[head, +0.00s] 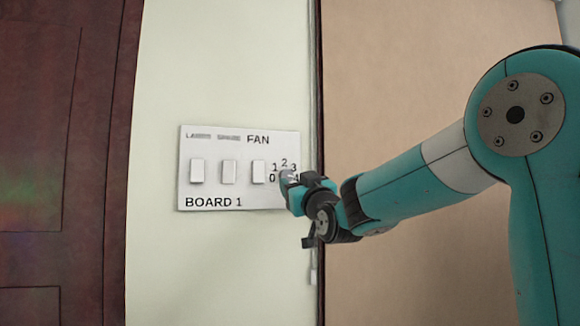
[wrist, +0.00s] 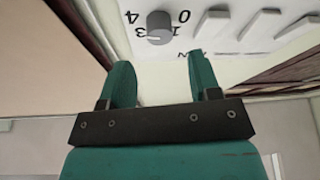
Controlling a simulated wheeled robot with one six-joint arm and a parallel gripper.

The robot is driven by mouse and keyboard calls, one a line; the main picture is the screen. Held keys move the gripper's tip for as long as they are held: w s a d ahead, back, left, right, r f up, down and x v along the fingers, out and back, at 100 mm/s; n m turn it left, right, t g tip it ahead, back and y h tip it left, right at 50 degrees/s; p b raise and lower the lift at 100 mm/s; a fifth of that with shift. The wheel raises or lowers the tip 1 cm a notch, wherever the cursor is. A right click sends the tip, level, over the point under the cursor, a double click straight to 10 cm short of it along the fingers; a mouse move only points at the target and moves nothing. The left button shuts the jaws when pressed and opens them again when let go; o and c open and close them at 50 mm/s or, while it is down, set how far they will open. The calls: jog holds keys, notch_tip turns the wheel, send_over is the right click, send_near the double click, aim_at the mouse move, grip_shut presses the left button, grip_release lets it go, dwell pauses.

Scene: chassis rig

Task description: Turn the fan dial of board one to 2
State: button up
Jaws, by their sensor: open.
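Board one (head: 239,198) is a white plate on the pale wall, marked BOARD 1, with FAN at its upper right. The fan dial (wrist: 160,26) is a round grey knob in the wrist view, with 0, 1, 3 and 4 readable around it. In the head view my gripper (head: 291,184) is at the board's right end and hides most of the dial.
White rocker switches (head: 197,171), (head: 228,172) and (head: 258,172) stand in a row left of the dial. A tan panel (head: 400,80) lies right of the board behind my arm. A dark red wooden door (head: 60,150) is at far left.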

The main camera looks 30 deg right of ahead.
aim_at(289, 175)
jog(key=p+x, duration=0.2)
jog(key=x, duration=0.3)
jog(key=shift+w+r, duration=0.1)
jog(key=shift+w, duration=0.2)
jog(key=c, duration=0.9)
jog(key=shift+d, duration=0.2)
jog(key=shift+a, duration=0.1)
